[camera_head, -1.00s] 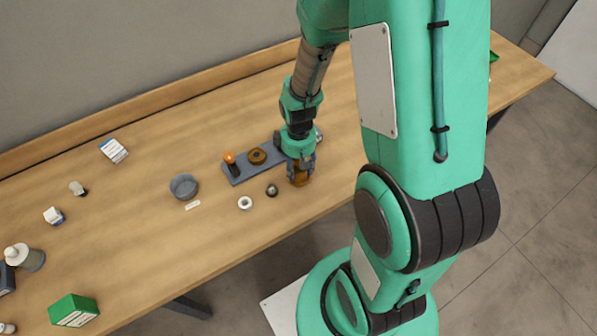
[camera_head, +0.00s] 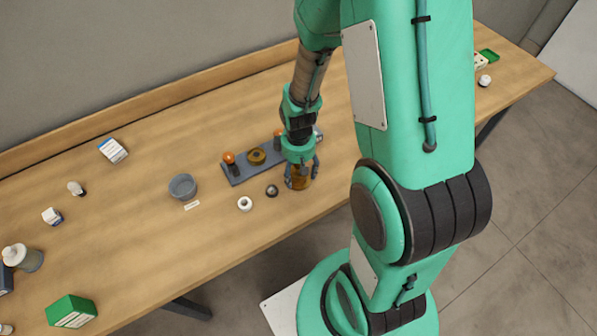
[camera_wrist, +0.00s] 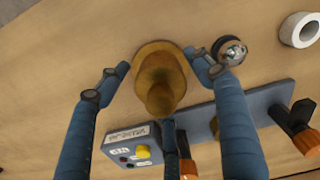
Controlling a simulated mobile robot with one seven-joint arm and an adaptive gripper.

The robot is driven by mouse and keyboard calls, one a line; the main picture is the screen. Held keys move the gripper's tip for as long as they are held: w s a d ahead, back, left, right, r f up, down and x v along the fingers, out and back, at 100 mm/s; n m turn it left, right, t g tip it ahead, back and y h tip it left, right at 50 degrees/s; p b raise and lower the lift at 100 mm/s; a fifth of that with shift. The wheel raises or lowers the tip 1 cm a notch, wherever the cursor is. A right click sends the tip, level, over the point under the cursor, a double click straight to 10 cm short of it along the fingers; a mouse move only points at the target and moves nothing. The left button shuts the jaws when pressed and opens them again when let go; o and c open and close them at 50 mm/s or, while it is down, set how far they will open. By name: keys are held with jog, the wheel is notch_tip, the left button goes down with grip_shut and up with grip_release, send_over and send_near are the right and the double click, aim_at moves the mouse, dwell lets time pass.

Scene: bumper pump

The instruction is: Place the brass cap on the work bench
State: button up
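The brass cap (camera_head: 301,182) sits on the work bench (camera_head: 130,215) near its front edge, in front of the grey fixture plate. In the wrist view the cap (camera_wrist: 160,78) is a round brass piece with a narrower knob, resting on bare wood. My gripper (camera_head: 301,178) is low over the bench with its fingers spread around the cap. In the wrist view my gripper (camera_wrist: 158,72) is open. A clear gap shows at the left finger, while the right fingertip is close to the cap's rim; whether it touches is unclear.
The grey fixture plate (camera_head: 238,175) holds orange-topped posts and a brass ring (camera_head: 257,156). A dark ball-like part (camera_head: 272,191) and a white ring (camera_head: 245,203) lie just left of the cap. A grey bowl (camera_head: 183,187) stands farther left. Bare wood lies right of the cap.

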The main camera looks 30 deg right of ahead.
notch_tip(320, 180, up, 12)
jog(key=p, duration=0.2)
jog(key=shift+r+p, duration=0.15)
jog(key=shift+p, duration=0.15)
dwell(0.4)
dwell(0.6)
jog(key=shift+r, duration=0.3)
notch_tip(320, 180, up, 8)
jog(key=r+m+t, duration=0.1)
send_over(294, 175)
jog(key=s+a+r+m+t, duration=0.1)
jog(key=s+a+r+t, duration=0.1)
jog(key=s+r, duration=0.4)
jog(key=s+a+r+m+t, duration=0.2)
jog(key=s+a+r, duration=0.2)
jog(key=r, duration=0.9)
jog(key=s, duration=0.2)
jog(key=shift+s+a+r+t, duration=0.2)
jog(key=shift+s+r+t, duration=0.1)
jog(key=shift+s, duration=0.1)
